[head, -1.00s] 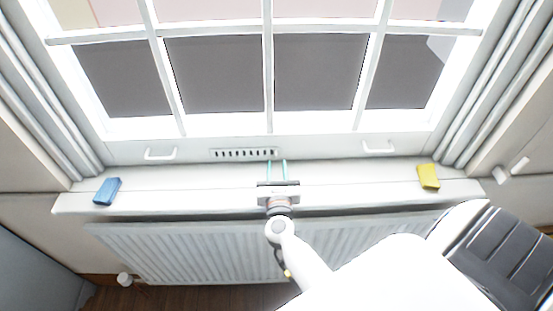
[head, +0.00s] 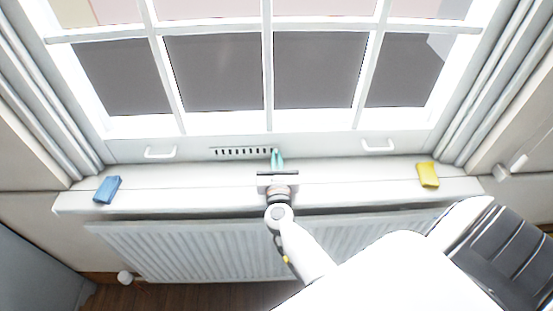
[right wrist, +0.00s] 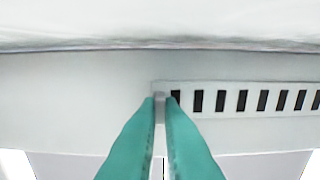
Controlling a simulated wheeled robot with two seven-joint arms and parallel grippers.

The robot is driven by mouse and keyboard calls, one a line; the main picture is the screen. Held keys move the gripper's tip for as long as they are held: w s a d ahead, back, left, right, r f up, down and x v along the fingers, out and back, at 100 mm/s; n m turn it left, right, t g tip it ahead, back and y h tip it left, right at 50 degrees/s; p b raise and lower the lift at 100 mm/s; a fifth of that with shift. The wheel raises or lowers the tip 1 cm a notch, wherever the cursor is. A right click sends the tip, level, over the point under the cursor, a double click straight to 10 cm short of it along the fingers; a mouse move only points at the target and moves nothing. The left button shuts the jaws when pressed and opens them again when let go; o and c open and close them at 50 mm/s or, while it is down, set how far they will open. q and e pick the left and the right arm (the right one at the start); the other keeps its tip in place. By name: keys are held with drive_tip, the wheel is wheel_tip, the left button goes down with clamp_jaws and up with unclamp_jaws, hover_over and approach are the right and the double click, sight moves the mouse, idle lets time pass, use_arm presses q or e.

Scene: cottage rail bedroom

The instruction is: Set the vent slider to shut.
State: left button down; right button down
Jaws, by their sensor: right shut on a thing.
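The vent (head: 243,152) is a pale strip with a row of dark slots, low on the window frame. In the right wrist view the vent (right wrist: 230,112) runs off to the right and its slots show dark. My right gripper (head: 277,153) reaches over the sill to the vent's right end in the head view. In the right wrist view its teal fingers (right wrist: 161,104) are shut on the small grey slider knob (right wrist: 160,101), at the vent's end beside the first slot. The knob is partly hidden between the fingertips. My left gripper is not in view.
Two white handles (head: 160,153) (head: 378,146) flank the vent. A radiator (head: 180,250) is below, and curtains hang at both sides.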

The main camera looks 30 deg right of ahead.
sight(265, 150)
drive_tip(key=shift+w+a+f+b, duration=0.1)
drive_tip(key=shift+w+a+b, duration=0.25)
drive_tip(key=shift+a, duration=0.25)
drive_tip(key=shift+w+a+f+b, duration=0.1)
drive_tip(key=shift+w+a+b, duration=0.25)
drive_tip(key=shift+a, duration=0.2)
drive_tip(key=shift+a+r, duration=0.15)
drive_tip(key=c, duration=1.8)
unclamp_jaws()
drive_tip(key=shift+c, duration=0.2)
drive_tip(key=shift+o, duration=1.4)
drive_tip(key=shift+w+a, duration=0.1)
drive_tip(key=v, duration=0.7)
drive_tip(key=shift+b, duration=0.3)
drive_tip(key=shift+s+a, duration=0.1)
drive_tip(key=shift+s, duration=0.15)
